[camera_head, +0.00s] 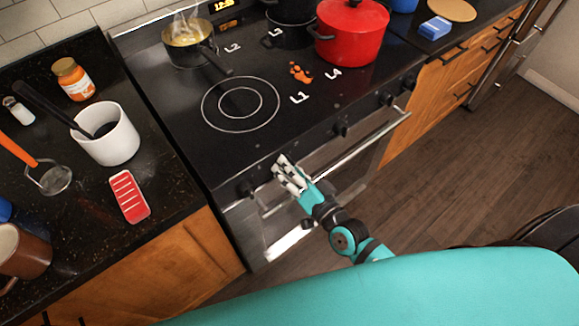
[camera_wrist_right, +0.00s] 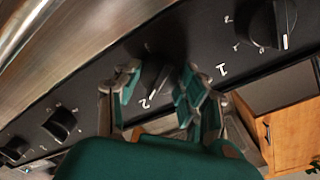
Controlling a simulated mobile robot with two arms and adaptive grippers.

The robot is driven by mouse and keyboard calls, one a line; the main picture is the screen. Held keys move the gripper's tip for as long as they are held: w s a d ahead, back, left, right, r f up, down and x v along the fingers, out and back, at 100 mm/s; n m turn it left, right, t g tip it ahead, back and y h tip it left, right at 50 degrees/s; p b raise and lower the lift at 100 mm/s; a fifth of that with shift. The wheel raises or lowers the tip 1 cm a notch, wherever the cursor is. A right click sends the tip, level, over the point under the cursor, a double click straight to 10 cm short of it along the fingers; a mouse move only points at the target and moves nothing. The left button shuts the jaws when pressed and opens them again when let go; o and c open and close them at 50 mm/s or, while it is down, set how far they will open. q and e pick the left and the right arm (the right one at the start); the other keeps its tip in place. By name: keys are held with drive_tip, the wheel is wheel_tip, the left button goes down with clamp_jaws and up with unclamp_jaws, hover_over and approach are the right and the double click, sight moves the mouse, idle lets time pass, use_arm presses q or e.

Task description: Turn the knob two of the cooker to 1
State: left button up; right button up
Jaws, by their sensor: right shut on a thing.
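The cooker (camera_head: 190,130) has a black front panel with a row of black knobs. My right gripper (camera_head: 282,168) is at this panel, between the far-left knob (camera_head: 247,189) and another knob (camera_head: 340,129), and hides the knob there. In the right wrist view the fingers of my right gripper (camera_wrist_right: 158,88) are around a black knob (camera_wrist_right: 153,74), shut on it from both sides. A white 2 (camera_wrist_right: 145,103) shows beside this knob and a white 1 (camera_wrist_right: 222,70) right of the right finger. The knob's exact setting is partly hidden. My left gripper is not in view.
In the wrist view, other knobs (camera_wrist_right: 62,123) and (camera_wrist_right: 270,24) flank the held one. An oven handle (camera_head: 350,137) runs below the panel. A steaming pan (camera_head: 187,45) and a red pot (camera_head: 352,32) stand on the hob. The front-left burner (camera_head: 240,103) is bare.

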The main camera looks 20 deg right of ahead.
idle(0.4)
drive_tip(key=o, duration=1.2)
drive_tip(key=v, duration=1.2)
